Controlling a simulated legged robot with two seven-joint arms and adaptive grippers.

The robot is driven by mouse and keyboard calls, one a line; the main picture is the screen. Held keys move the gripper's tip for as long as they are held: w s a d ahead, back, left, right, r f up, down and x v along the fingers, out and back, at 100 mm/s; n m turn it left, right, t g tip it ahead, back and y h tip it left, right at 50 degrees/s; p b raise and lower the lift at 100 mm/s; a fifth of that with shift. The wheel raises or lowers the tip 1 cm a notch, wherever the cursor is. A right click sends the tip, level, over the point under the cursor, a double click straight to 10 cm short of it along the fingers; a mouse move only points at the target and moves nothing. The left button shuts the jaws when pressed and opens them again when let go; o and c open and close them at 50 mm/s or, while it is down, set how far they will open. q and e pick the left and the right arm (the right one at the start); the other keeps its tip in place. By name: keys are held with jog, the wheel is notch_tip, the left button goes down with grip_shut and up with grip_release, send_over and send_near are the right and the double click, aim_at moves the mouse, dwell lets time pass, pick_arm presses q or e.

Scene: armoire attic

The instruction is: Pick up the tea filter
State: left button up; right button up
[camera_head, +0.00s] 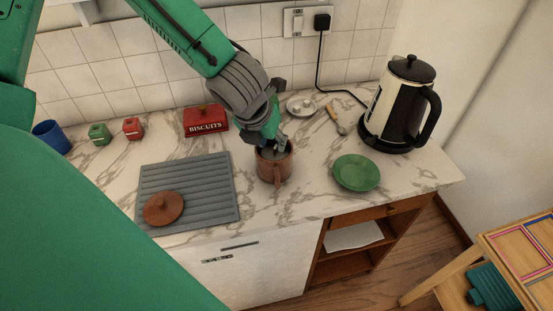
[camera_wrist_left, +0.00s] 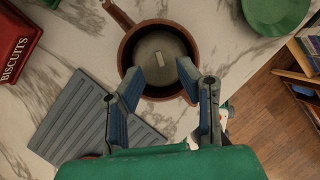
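A brown mug (camera_head: 268,172) with a side handle stands on the marble counter. In the left wrist view the mug (camera_wrist_left: 127,54) holds a round grey piece with a small pale bar (camera_wrist_left: 159,59) at its middle. This looks like the tea filter, but I cannot be sure. My left gripper (camera_head: 275,146) points down at the mug's opening. In the left wrist view its fingers (camera_wrist_left: 159,75) are apart, with the tips over the mug and nothing seen between them. I cannot tell whether they touch the mug. My right gripper is not in view.
A green plate (camera_head: 356,172) and a kettle (camera_head: 397,105) stand to the right. A wooden-handled utensil (camera_head: 336,118) and a small silver lidded dish (camera_head: 301,106) lie behind. A red biscuit tin (camera_head: 205,121) and a grey ridged mat (camera_head: 205,180) with a brown lid (camera_head: 163,208) are left.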

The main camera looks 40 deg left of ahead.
pick_arm(q)
jog(key=shift+x, duration=1.1)
jog(key=shift+a+f, duration=0.2)
jog(key=shift+a, duration=0.3)
jog(key=shift+d, duration=0.15)
grip_shut()
jog(key=shift+d, duration=0.15)
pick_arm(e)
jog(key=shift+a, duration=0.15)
pick_arm(q)
jog(key=shift+r, duration=0.1)
jog(key=shift+r, duration=0.1)
